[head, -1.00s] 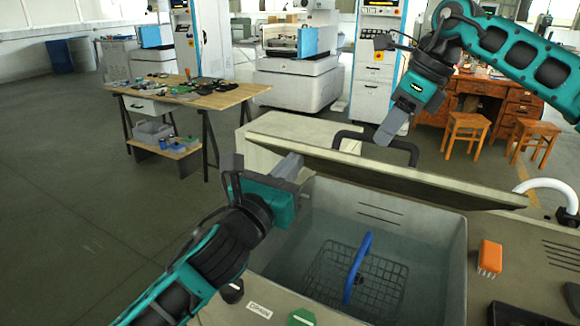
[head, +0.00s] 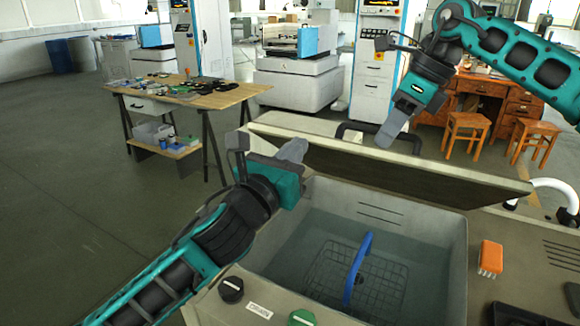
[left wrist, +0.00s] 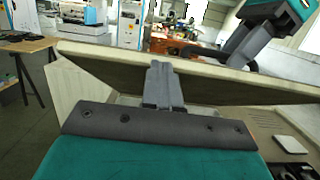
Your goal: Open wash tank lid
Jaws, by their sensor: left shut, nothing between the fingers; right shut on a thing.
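The wash tank (head: 455,245) stands in front of me with its grey lid (head: 440,180) tilted partly up, its dark underside facing me. A black bar handle (head: 350,128) is on the lid's far side. My right gripper (head: 384,138) is shut at this handle, its fingertips overlapping the bar. My left gripper (head: 296,148) is shut and empty at the left part of the lid's raised edge. In the left wrist view its fingertips (left wrist: 163,72) reach the lid's underside (left wrist: 220,88); exact contact is hard to tell. A blue-handled wire basket (head: 357,268) sits inside the tank.
An orange brush (head: 490,258) lies on the right deck by a white curved pipe (head: 550,184). Knobs (head: 231,289) are on the front panel. A workbench (head: 190,95) and wooden stools (head: 467,130) stand beyond. Floor at left is clear.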

